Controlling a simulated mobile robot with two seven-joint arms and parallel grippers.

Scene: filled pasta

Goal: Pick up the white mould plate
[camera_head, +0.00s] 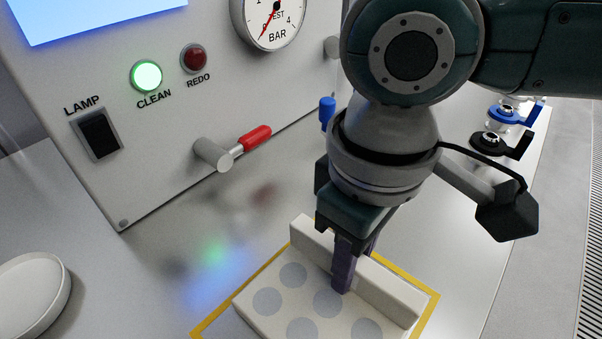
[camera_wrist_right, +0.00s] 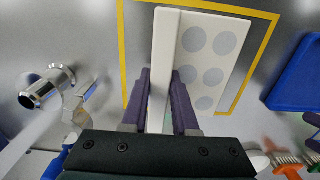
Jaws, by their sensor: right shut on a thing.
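The white mould plate (camera_head: 283,316) has several grey round spots on its face and a raised rib along its far side. It lies within the yellow outline (camera_head: 421,292) on the metal counter. My right gripper (camera_head: 348,270) reaches down from above and is shut on the rib of the plate. In the right wrist view the plate (camera_wrist_right: 213,57) extends away from the fingers, and the rib sits between the two purple fingers (camera_wrist_right: 161,108). I cannot tell whether the plate touches the counter. My left gripper is not in view.
A machine panel (camera_head: 170,130) with a lit green button (camera_head: 146,76), a red-handled valve (camera_head: 250,139) and a gauge stands behind. A white round dish (camera_head: 35,292) is at the left. A blue tray (camera_wrist_right: 295,80) and brushes (camera_wrist_right: 287,162) are at the right in the wrist view.

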